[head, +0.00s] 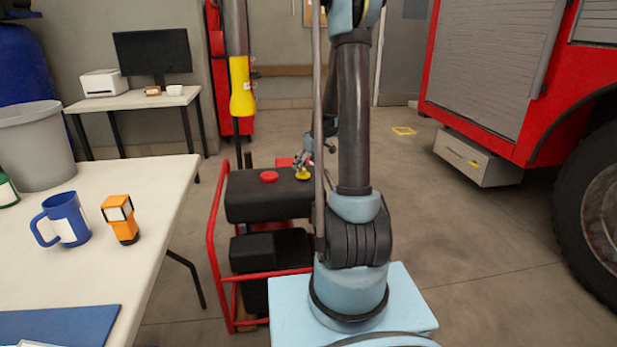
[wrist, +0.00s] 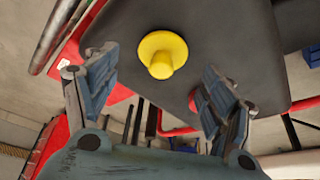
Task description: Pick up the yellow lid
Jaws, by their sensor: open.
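The yellow lid (wrist: 162,54) is a round cap with a raised knob, seated on the dark top of the pump's tank (wrist: 222,30). In the head view the yellow lid (head: 303,174) sits at the right end of the black tank (head: 262,196), partly hidden by my arm. My gripper (wrist: 160,85) is open and empty, with one finger on each side of the lid in the wrist view and apart from it. In the head view my gripper (head: 303,160) is small, just above the lid.
A red cap (head: 269,177) is on the same tank, left of the lid. A red tubular frame (head: 222,235) surrounds the pump. A white table (head: 150,200) with a blue mug (head: 66,220) stands left. A red truck (head: 480,70) is at right, with open floor between.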

